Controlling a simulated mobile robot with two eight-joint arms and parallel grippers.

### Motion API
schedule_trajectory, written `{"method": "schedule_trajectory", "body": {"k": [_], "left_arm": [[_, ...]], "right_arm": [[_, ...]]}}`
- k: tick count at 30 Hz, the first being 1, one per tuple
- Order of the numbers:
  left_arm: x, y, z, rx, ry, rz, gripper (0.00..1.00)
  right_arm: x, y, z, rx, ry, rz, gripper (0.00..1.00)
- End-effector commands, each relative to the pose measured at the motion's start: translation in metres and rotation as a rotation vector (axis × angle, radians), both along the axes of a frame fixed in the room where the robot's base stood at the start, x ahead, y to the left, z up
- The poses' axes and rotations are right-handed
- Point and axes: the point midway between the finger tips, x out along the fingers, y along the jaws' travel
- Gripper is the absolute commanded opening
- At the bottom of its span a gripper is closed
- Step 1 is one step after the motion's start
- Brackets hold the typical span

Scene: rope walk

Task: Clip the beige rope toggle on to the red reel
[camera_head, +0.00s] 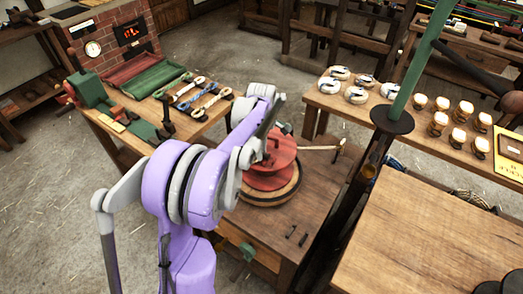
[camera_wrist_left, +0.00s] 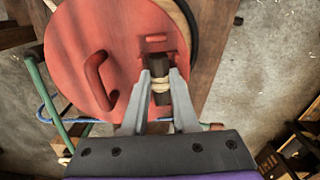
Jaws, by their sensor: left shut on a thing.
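The red reel (camera_head: 270,168) lies on a round wooden base on the workbench, partly hidden by my left arm. In the left wrist view its red face (camera_wrist_left: 75,45) fills the upper left, with a curved handle (camera_wrist_left: 98,80) and a small red clip-like bracket (camera_wrist_left: 155,41). My left gripper (camera_head: 271,124) is at the reel's far side. My right gripper is not in view.
A left table holds a green tray (camera_head: 146,76), a green vice (camera_head: 90,92) and several corded pieces (camera_head: 203,97). A green post (camera_head: 420,55) rises right of the reel.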

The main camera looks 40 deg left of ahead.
Motion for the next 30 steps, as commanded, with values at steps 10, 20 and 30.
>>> {"method": "schedule_trajectory", "body": {"k": [10, 20, 30], "left_arm": [[-0.0001, 0.0000, -0.0061, 0.000, 0.000, 0.000, 0.00], [0.0000, -0.0001, -0.0068, 0.000, 0.000, 0.000, 0.62], [0.0001, -0.0001, -0.0045, 0.000, 0.000, 0.000, 0.62]], "right_arm": [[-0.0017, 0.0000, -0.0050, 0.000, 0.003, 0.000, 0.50], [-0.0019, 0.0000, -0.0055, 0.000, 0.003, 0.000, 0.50], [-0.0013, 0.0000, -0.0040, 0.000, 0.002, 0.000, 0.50]]}}
